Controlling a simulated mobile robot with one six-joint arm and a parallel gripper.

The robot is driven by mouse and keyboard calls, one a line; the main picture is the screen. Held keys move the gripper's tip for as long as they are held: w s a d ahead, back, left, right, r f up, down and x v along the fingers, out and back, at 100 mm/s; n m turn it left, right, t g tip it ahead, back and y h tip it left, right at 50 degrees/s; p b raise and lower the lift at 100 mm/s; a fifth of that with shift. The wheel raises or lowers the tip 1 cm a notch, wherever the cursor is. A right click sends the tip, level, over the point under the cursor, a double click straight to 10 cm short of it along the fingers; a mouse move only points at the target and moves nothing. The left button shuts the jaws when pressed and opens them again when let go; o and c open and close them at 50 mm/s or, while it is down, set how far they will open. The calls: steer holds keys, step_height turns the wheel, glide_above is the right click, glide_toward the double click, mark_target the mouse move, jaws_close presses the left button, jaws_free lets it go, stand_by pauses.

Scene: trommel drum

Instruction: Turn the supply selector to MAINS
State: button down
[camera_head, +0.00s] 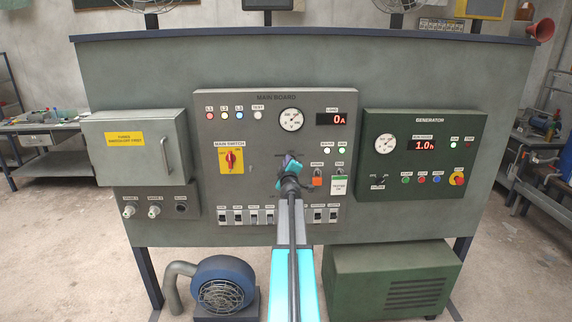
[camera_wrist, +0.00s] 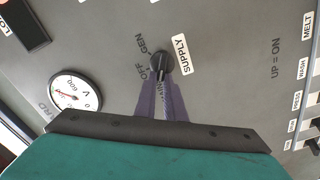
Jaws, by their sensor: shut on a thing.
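The supply selector (camera_wrist: 162,60) is a small dark round knob on the grey main board (camera_head: 225,108). In the wrist view, its SUPPLY label (camera_wrist: 180,54) is beside it, and the words GEN and OFF show on the other side. I see no MAINS mark; it may be hidden behind my gripper. My gripper (camera_wrist: 161,84) has its purple fingers closed together on the selector's handle. In the head view my gripper (camera_head: 290,163) and arm cover the selector. I cannot tell which mark the handle points at.
The red main switch (camera_head: 230,159) on its yellow plate is left of my gripper. An orange padlock (camera_head: 317,181) and a white-green tag (camera_head: 339,185) hang close on the right. A row of breakers (camera_head: 245,216) runs below. The green generator panel (camera_head: 425,155) is farther right.

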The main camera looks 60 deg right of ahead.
steer(key=c, duration=1.8)
jaws_free()
steer(key=shift+s+d, duration=0.15)
steer(key=shift+d, duration=0.1)
steer(key=shift+c, duration=0.2)
steer(key=shift+a, duration=0.15)
steer(key=shift+a, duration=0.1)
steer(key=v, duration=1.3)
steer(key=shift+a, duration=0.25)
steer(key=shift+s, duration=0.15)
